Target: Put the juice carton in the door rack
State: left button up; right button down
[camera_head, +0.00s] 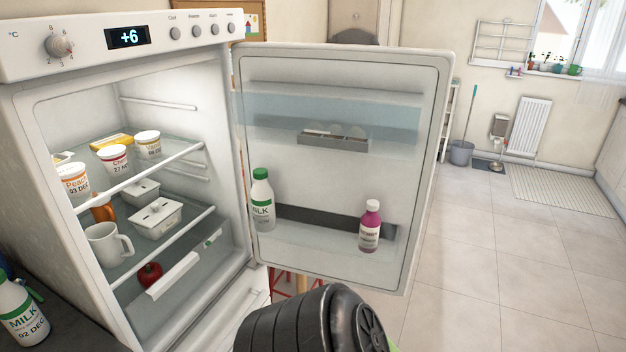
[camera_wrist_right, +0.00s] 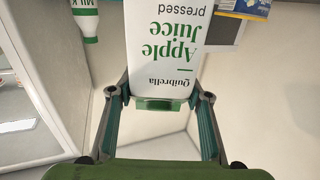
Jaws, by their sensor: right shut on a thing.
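The juice carton (camera_wrist_right: 162,40) is white with green "Apple Juice" lettering, inverted in the right wrist view. My right gripper (camera_wrist_right: 160,97) is shut on it, one finger on each side; its upper part runs out of the picture. In the head view I cannot make out the carton; a dark part of my arm fills the bottom centre. The fridge door (camera_head: 345,105) stands open. Its low door rack (camera_head: 315,246) holds a milk bottle (camera_head: 262,203) at the left and a pink bottle (camera_head: 369,228) at the right, with a gap between. My left gripper is not in view.
The fridge shelves (camera_head: 170,165) hold tubs, a mug (camera_head: 106,245), lidded boxes and a red pepper (camera_head: 150,274). An egg holder (camera_head: 333,139) sits higher on the door. Another milk bottle (camera_head: 22,308) stands at the lower left. The floor (camera_head: 490,250) right of the door is clear.

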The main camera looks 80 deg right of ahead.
aim_at(325, 249)
jog(key=z, duration=1.5)
jog(key=i+z, duration=0.15)
jog(key=z, duration=0.2)
jog(key=i+j+z, duration=0.1)
jog(key=z, duration=0.25)
jog(key=i+j+z, duration=0.1)
jog(key=z, duration=0.25)
